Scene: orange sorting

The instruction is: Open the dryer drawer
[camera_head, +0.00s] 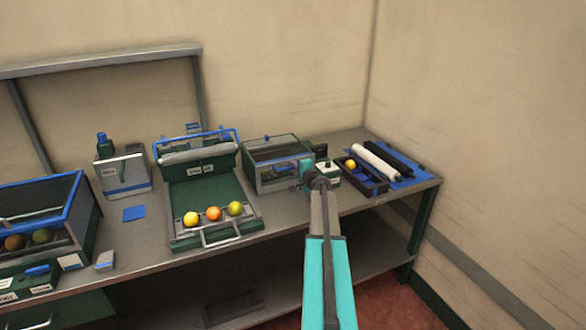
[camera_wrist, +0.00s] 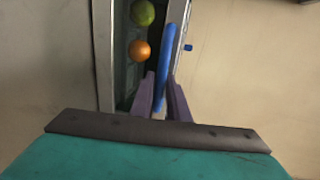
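A box-shaped unit with a clear front (camera_head: 272,182), which I take to be the dryer, stands on the bench right of centre in the head view. My gripper (camera_head: 307,172) is at its front right side. In the wrist view a blue bar handle (camera_wrist: 170,45) runs between the two purple fingers of my gripper (camera_wrist: 161,75). The fingers stand apart on either side of it, with a small gap at the left finger. A green fruit (camera_wrist: 143,12) and an orange fruit (camera_wrist: 139,50) lie just left of the bar. My arm hides part of the unit's front.
A green machine with a roller (camera_head: 198,153) stands left of the unit, with three fruits on its front tray (camera_head: 205,232). A blue-rimmed bin (camera_head: 75,195) is at the far left. A dark tray (camera_head: 372,188) with a yellow fruit and rollers is at the right.

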